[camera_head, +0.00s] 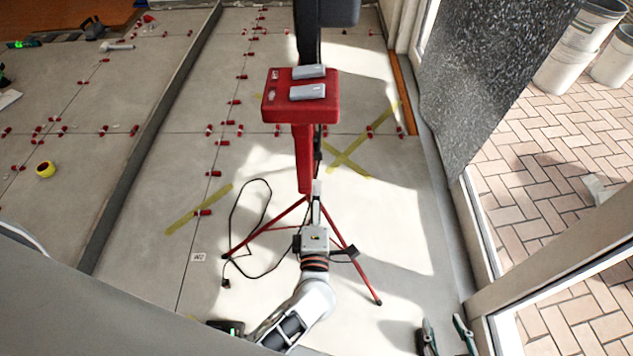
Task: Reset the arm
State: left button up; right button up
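My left arm comes in from the bottom, white with dark and reddish bands near the wrist. My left gripper (317,200) points up the picture, in front of the red tripod stand. Its narrow grey fingers overlap the stand, so I cannot tell whether they touch it or are apart. My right gripper (445,322) shows at the bottom right edge as two separated dark fingers with pale green edges. Nothing shows between them. The rest of the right arm is out of view.
A tripod stand (305,150) with red legs and a black cable (232,225) stands mid-floor. Red levelling clips (213,173) dot the tile joints. Yellow tape (350,158) marks the floor. A dark speckled slab (480,80) leans right, near white buckets (565,70).

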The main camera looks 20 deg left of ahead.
pick_arm(q)
jog(key=shift+s+d, duration=0.1)
jog(key=shift+s, duration=0.2)
dwell(0.4)
jog(key=s+d+r+m+h+p, duration=0.1)
jog(key=s+r+m+h+p, duration=0.1)
jog(key=s+m+h, duration=0.35)
jog(key=s+r+m+h+p, duration=0.1)
jog(key=s+m+h+p, duration=0.15)
jog(key=m, duration=0.65)
jog(key=s+a+f+m+g+p, duration=0.1)
jog(key=s+a+f+m+g, duration=0.1)
jog(key=s+m, duration=0.3)
jog(key=s+a+f+m+g+p, duration=0.2)
jog(key=s+a+f+m+g, duration=0.1)
jog(key=s+a+m+g, duration=0.2)
jog(key=s+m, duration=0.1)
jog(key=s, duration=0.1)
jog(key=shift+s, duration=0.4)
pick_arm(e)
jog(key=shift+m, duration=0.3)
jog(key=r, duration=0.1)
jog(key=a+r, duration=0.1)
jog(key=r, duration=0.2)
jog(key=shift+s+a+r, duration=0.2)
jog(key=shift+s+r, duration=0.2)
